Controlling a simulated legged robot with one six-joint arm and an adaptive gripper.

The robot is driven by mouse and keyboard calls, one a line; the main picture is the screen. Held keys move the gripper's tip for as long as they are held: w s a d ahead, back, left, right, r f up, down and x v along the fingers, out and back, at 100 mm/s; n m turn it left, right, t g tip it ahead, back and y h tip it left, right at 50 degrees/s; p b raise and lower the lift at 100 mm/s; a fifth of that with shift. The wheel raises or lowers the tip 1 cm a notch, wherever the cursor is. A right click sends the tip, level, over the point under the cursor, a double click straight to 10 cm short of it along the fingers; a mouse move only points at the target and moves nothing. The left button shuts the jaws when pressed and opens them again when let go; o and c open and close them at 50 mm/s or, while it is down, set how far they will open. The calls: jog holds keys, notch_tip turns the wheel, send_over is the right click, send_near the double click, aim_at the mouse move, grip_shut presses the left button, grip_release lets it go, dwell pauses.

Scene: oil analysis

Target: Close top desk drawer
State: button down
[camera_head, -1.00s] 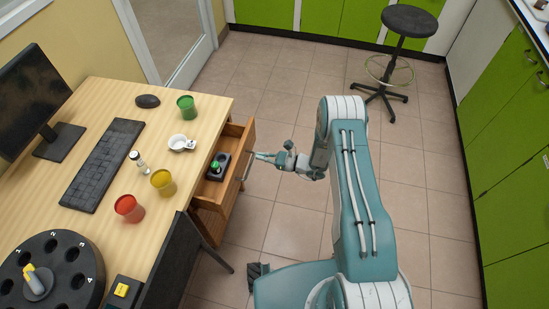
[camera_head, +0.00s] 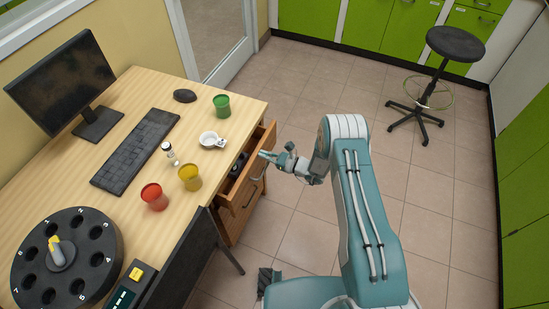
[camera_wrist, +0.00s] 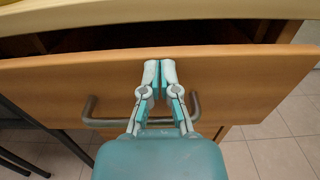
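The top desk drawer (camera_head: 243,193) is partly open at the right side of the desk (camera_head: 62,203). In the wrist view its wooden front (camera_wrist: 235,75) fills the middle, with a dark gap above it under the desktop edge. The drawer's metal handle (camera_wrist: 92,112) shows on both sides behind my gripper. My gripper (camera_head: 268,155) is at the drawer front, fingers pointing at it. In the wrist view my gripper's fingertips (camera_wrist: 160,68) are together, above the handle and against or very near the front. Nothing shows between them. Dark items inside the drawer are mostly hidden.
On the desk are green (camera_head: 222,105), yellow (camera_head: 190,177) and red (camera_head: 154,197) cups, a white dish (camera_head: 209,139), a keyboard (camera_head: 137,150) and a black carousel (camera_head: 88,282). A black stool (camera_head: 455,44) stands far right.

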jog(key=x, duration=0.7)
jog(key=shift+w+a, duration=0.2)
jog(key=shift+a, duration=0.15)
jog(key=shift+a+r, duration=0.1)
jog(key=shift+a, duration=0.05)
jog(key=v, duration=1.4)
jog(key=shift+f, duration=0.2)
